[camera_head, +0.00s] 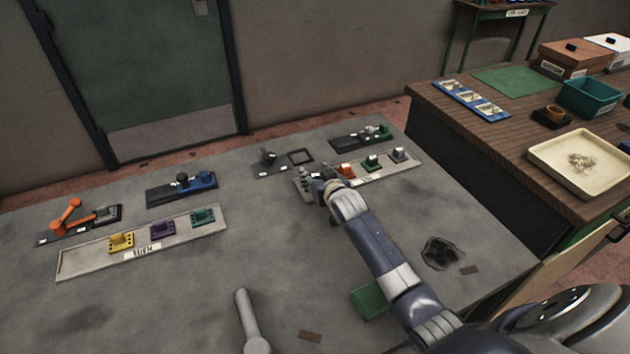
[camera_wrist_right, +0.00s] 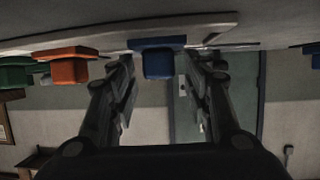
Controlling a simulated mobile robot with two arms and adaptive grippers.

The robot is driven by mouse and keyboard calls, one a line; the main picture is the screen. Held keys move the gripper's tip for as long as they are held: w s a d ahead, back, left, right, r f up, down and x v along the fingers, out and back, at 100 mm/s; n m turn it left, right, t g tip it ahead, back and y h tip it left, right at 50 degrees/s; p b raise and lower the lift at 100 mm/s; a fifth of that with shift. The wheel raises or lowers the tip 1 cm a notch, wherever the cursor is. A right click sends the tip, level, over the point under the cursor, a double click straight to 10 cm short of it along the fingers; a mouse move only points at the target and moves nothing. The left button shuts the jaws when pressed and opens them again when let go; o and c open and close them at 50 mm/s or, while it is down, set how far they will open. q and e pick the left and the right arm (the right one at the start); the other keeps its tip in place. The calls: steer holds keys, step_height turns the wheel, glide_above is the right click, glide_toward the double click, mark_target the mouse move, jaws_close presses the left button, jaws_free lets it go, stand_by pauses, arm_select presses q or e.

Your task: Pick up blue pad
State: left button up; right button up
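The blue pad (camera_wrist_right: 157,58) shows in the right wrist view, which looks upside down, as a blue block on a light strip. My right gripper (camera_wrist_right: 158,85) is open, with one finger on each side of the blue pad; I cannot tell whether they touch it. In the head view my right gripper (camera_head: 325,183) is at the left part of the right-hand rack (camera_head: 410,172) and hides the blue pad. My left gripper is not in view.
An orange pad (camera_head: 347,170), a green pad (camera_head: 372,163) and a grey pad (camera_head: 399,155) stand right of the gripper. Another rack (camera_head: 75,265) holds yellow, purple and teal pads. The grey table's middle (camera_head: 270,240) is clear.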

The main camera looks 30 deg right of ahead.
jaws_close()
